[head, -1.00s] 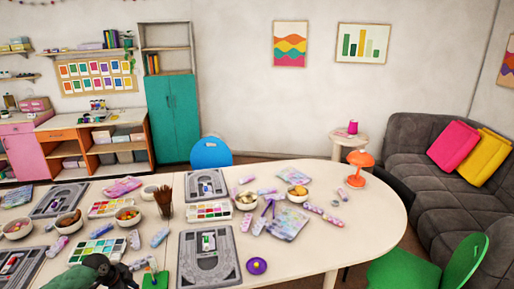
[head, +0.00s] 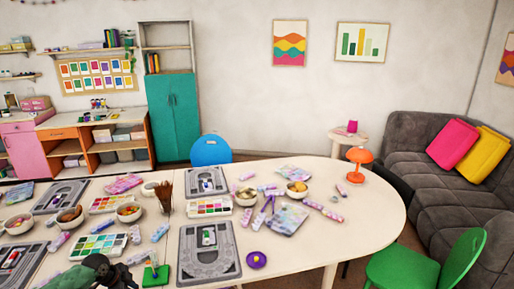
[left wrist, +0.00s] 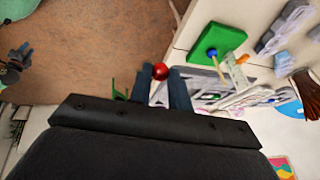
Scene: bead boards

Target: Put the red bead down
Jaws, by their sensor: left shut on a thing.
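A small red bead (left wrist: 160,71) sits between the fingertips of my left gripper (left wrist: 162,82) in the left wrist view, and the gripper is shut on it. The bead is off the table, with brown floor behind it in that view. My left gripper also shows at the bottom of the head view (head: 121,277), left of a green peg base (head: 156,275). The bead cannot be made out there. The green base also shows in the left wrist view (left wrist: 205,38), with a blue bead (left wrist: 212,52) at its peg. A small dark part at that view's left edge may be my right arm.
The cream table (head: 345,225) is crowded with grey bead boards (head: 225,272), paint sets (head: 97,246), bowls (head: 128,219) and marker-like sticks. The table's right end is mostly clear. A green chair (head: 420,265) stands beyond it.

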